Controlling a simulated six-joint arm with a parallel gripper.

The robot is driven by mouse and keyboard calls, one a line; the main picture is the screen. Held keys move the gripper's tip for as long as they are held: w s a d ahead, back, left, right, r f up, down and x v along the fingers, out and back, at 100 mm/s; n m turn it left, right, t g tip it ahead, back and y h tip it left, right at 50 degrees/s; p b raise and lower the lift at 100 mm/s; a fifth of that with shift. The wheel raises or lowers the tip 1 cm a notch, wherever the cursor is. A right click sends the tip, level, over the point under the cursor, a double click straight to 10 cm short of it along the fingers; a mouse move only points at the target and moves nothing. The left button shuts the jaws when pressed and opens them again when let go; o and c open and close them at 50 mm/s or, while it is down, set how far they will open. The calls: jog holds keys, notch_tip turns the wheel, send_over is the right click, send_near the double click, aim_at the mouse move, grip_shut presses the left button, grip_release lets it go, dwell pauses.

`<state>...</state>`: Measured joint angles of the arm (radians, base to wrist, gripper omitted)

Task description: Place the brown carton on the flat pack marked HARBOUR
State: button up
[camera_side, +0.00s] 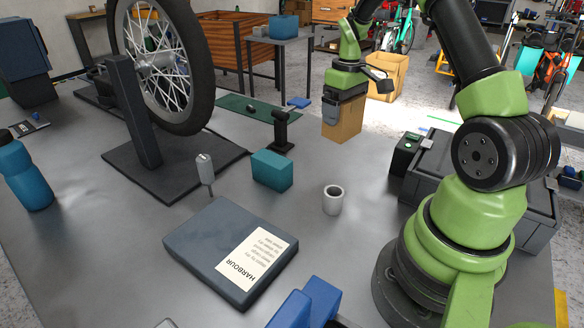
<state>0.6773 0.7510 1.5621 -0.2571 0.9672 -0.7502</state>
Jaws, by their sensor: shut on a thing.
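The brown carton (343,121) is upright below my gripper (340,104), at the back right of the grey bench. My gripper is shut on the carton's upper part and hides its top. I cannot tell whether the carton's base touches the bench. The flat pack marked HARBOUR (205,252) is dark blue-grey with a white label. It lies flat at the front middle of the bench, nearer the camera and to the left of the carton. Its top is bare.
A teal box (272,170) and a grey cup (333,199) stand between carton and flat pack. A wheel (163,60) on a dark stand is at left. Blue objects (305,303) are at the front edge.

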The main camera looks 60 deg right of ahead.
jog(key=w+a+r+n, duration=0.1)
jog(key=w+a+n, duration=0.45)
jog(key=a, duration=0.55)
jog(key=n, duration=1.5)
send_over(229, 240)
jog(key=shift+f, duration=3.75)
jog(key=shift+f, duration=0.1)
jog(key=o, duration=0.8)
jog(key=shift+c, duration=0.2)
